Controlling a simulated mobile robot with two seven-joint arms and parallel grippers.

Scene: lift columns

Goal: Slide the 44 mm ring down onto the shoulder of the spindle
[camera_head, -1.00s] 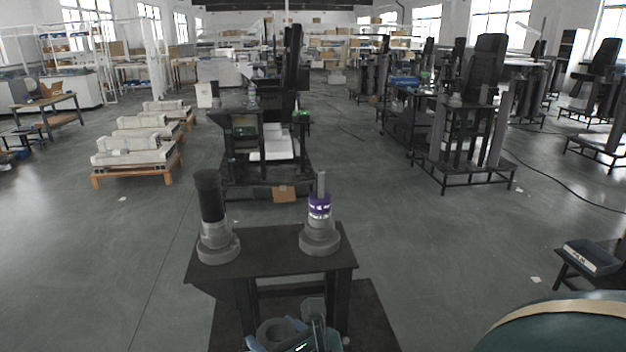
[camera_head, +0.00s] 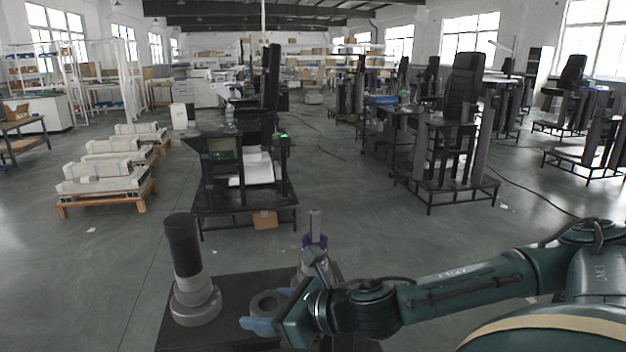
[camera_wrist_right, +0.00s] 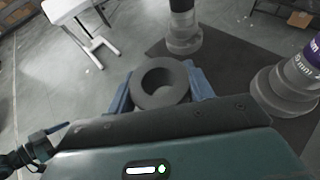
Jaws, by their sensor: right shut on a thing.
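My right gripper (camera_head: 268,303) is shut on a thick dark grey ring (camera_head: 258,308), with a blue finger on either side. The ring's open hole faces the camera in the right wrist view (camera_wrist_right: 160,99). A grey spindle (camera_head: 315,224) with a thin upright rod and a purple band stands on the dark table, just beyond the gripper. My gripper partly hides its lower part. In the right wrist view the spindle's stepped base (camera_wrist_right: 282,95) is at the right edge, apart from the ring. I cannot read the ring's size.
A second post (camera_head: 184,245) with a black cylinder on a stepped grey base stands at the left of the dark table (camera_head: 240,288). Bare tabletop lies between the two posts. Beyond is open floor, with a dark workstation (camera_head: 240,185) farther back.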

